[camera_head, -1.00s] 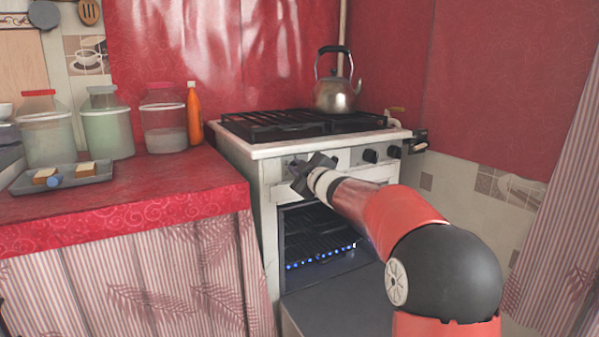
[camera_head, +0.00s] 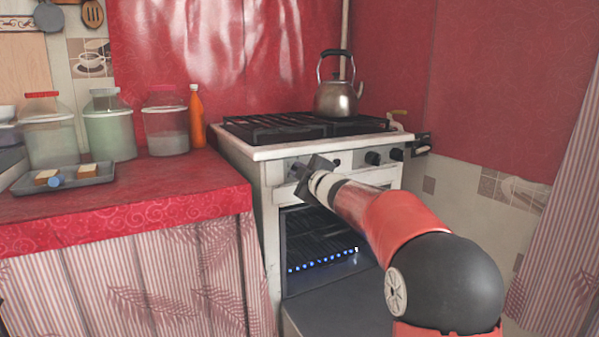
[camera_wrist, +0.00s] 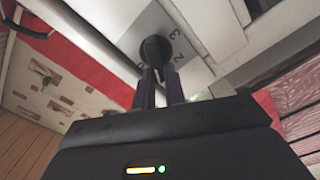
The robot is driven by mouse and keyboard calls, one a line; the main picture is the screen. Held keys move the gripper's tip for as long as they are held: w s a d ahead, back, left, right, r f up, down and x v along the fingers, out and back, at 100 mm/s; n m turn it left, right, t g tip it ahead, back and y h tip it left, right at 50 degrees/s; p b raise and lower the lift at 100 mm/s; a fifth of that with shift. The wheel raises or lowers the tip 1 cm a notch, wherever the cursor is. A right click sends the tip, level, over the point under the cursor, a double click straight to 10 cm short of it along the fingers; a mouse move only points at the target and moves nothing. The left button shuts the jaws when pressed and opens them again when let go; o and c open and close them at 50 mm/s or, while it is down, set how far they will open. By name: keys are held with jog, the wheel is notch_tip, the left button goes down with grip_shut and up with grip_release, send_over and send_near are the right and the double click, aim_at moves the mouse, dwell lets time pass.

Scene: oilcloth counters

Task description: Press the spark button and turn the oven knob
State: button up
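The oven knob (camera_wrist: 155,49) is a dark round knob on the stove's pale front panel, with numbers printed around it, in the wrist view. My gripper (camera_wrist: 160,73) has its two fingers close together at the knob, with the knob's ridge between the tips. In the head view my gripper (camera_head: 300,172) is at the left end of the stove's front panel and hides the knob there. Blue flames (camera_head: 322,260) burn inside the oven (camera_head: 318,236). I cannot make out the spark button in either view.
A kettle (camera_head: 338,97) stands on the stove's black grate (camera_head: 270,130). Other dark knobs (camera_head: 373,158) sit further right on the panel. The red counter (camera_head: 150,205) at left holds jars, an orange bottle (camera_head: 196,118) and a tray (camera_head: 92,179).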

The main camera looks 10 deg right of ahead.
jog(key=o, duration=0.4)
jog(key=v, duration=0.8)
